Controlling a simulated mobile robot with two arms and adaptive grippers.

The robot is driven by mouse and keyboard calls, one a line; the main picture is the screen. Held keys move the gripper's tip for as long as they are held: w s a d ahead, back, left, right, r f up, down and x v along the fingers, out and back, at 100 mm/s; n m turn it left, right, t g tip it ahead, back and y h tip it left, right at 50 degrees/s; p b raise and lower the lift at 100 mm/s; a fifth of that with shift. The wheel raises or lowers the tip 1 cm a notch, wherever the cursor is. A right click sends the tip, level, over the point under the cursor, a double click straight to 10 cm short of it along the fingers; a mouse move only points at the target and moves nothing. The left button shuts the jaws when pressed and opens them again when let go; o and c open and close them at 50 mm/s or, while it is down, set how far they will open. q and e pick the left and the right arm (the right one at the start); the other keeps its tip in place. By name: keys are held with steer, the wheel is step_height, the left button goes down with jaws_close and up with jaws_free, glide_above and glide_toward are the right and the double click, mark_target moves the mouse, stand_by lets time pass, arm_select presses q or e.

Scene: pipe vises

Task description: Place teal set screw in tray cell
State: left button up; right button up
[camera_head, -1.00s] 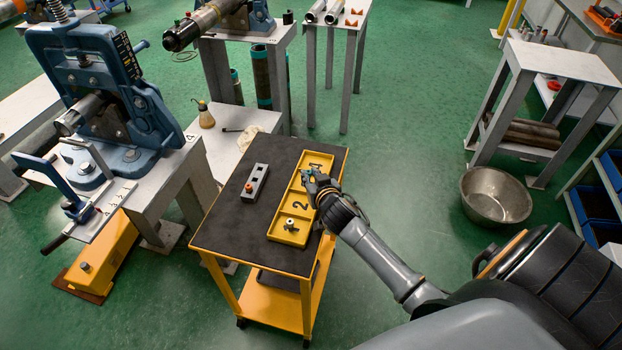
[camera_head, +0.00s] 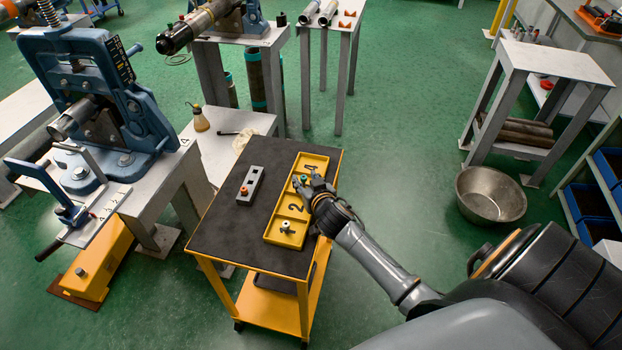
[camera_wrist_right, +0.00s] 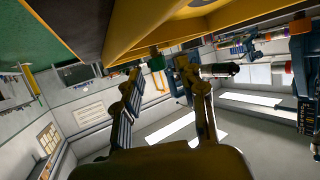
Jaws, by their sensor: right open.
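The yellow tray (camera_head: 270,237) lies on the dark top of a cart, with numbered cells; 2 and 4 are readable. A small teal set screw (camera_head: 303,179) sits at the tray between those two numbers, partly hidden by my fingers. My right gripper (camera_head: 309,184) is open over the tray's right edge, its fingertips close around the screw. In the wrist view, the teal screw (camera_wrist_right: 157,62) shows between the spread fingers (camera_wrist_right: 158,75), below the yellow tray underside. Contact with the cell floor cannot be judged. My left gripper is out of view.
A metallic fitting (camera_head: 287,227) sits in the tray's nearest cell. A grey block (camera_head: 250,180) with an orange-topped piece (camera_head: 244,190) lies left of the tray. The cart top (camera_head: 222,235) is otherwise clear. A blue vise (camera_head: 110,120) stands at left.

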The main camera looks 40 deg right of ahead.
steer(key=v, duration=1.2)
steer(key=shift+f, duration=0.1)
steer(key=shift+s, duration=0.1)
steer(key=s+a+f+n+g+y, duration=0.25)
steer(key=s+a+g, duration=0.3)
steer(key=s, duration=0.45)
steer(key=s+a+f+n+g+y, duration=0.1)
steer(key=s+a+n+g+y, duration=0.2)
steer(key=s+a, duration=0.6)
steer(key=s+d+f+g+h, duration=0.1)
steer(key=s+f, duration=0.1)
steer(key=f, duration=1.2)
steer(key=s+d+f+g+h, duration=0.1)
steer(key=s+f, duration=0.1)
steer(key=f, duration=1.1)
steer(key=s+d+f+g, duration=0.1)
steer(key=s+d+f, duration=0.1)
steer(key=s+f, duration=1.3)
steer(key=shift+s+d, duration=0.4)
steer(key=shift+s, duration=0.25)
